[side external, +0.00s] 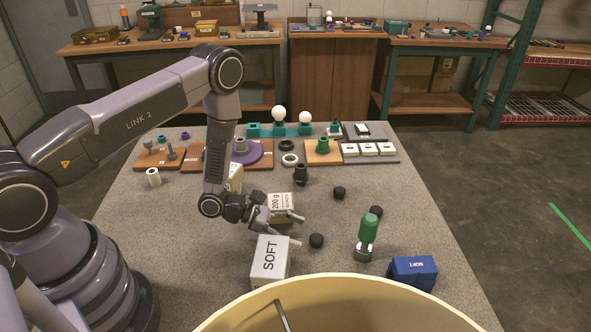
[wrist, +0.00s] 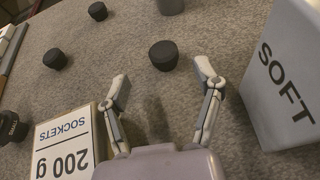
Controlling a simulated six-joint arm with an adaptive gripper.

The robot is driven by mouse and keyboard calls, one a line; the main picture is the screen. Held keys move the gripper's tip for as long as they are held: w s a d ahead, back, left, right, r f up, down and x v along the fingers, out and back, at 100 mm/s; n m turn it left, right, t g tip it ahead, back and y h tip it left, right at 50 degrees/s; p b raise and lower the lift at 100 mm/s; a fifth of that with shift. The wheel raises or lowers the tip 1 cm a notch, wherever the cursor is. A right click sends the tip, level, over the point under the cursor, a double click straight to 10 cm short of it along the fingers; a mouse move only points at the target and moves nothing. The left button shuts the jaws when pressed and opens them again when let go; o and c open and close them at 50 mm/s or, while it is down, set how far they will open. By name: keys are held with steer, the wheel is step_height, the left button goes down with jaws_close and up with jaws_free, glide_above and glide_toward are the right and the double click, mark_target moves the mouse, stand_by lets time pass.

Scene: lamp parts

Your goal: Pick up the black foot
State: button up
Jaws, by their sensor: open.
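Three small round black feet lie on the grey table. The nearest black foot (side external: 316,240) (wrist: 164,55) is just ahead of my gripper (side external: 299,230). In the wrist view, my gripper (wrist: 161,76) is open and empty, its fingers spread low over the table. That foot sits beyond the gap between the fingertips, apart from them. A second black foot (side external: 339,192) (wrist: 55,58) and a third black foot (side external: 376,211) (wrist: 97,12) lie farther off.
A white SOFT box (side external: 270,258) (wrist: 290,75) stands close beside one finger. A 200 g SOCKETS box (side external: 281,203) (wrist: 65,145) is by the other. A green-handled tool (side external: 368,230), blue box (side external: 413,272) and large cream bin rim (side external: 340,285) are nearby. Lamp parts line the back.

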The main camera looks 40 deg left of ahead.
mark_target(314, 238)
steer(key=x, duration=0.5)
steer(key=shift+d+r, duration=0.2)
steer(key=shift+r, duration=0.05)
steer(key=shift+s, duration=0.1)
steer(key=c, duration=1)
